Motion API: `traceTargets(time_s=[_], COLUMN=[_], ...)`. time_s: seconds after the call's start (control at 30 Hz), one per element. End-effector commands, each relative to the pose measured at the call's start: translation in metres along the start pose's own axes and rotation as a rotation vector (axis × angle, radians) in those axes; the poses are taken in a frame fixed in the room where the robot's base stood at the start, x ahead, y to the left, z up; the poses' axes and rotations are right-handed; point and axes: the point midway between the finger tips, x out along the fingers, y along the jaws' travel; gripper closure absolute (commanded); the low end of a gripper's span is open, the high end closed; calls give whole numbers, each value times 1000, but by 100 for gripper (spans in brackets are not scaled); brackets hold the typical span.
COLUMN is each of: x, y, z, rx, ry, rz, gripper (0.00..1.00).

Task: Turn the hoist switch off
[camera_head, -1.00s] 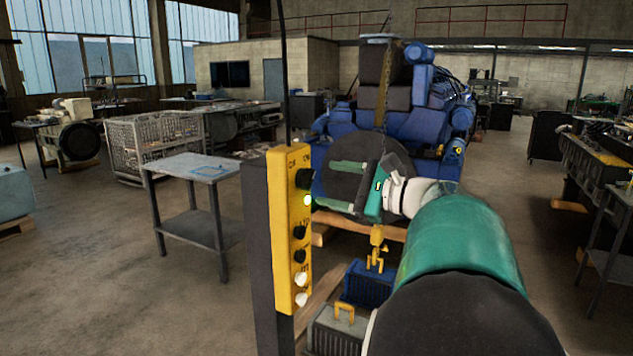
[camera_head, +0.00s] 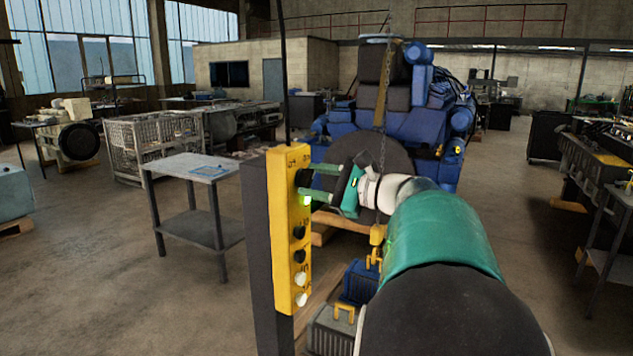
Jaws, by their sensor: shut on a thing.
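The yellow hoist control box (camera_head: 289,250) stands upright on a dark post in the left middle of the view. Its top black knob, the hoist switch (camera_head: 302,178), faces right beside the OFF/ON lettering. A lamp (camera_head: 306,200) just below it glows green. My gripper (camera_head: 312,182) comes in from the right, with one green finger above and one below the knob's height. It is shut on the switch; the fingertips partly hide the knob, so its turned position is hard to read.
More black knobs (camera_head: 299,233) and pale buttons (camera_head: 301,280) sit lower on the box. A chain with a yellow hook (camera_head: 377,235) hangs behind my arm. A blue engine (camera_head: 425,125) stands behind. A grey table (camera_head: 198,168) is at left.

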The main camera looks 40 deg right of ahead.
Motion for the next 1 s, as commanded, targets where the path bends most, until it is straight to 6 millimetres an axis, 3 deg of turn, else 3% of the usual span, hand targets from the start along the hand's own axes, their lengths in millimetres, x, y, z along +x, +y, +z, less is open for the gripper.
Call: traceTargets(time_s=[0.43,1.0], x=[0,0], y=[0,0], z=[0,0], rx=[-157,-677], ry=[0,0], rz=[1,1], gripper=[81,81])
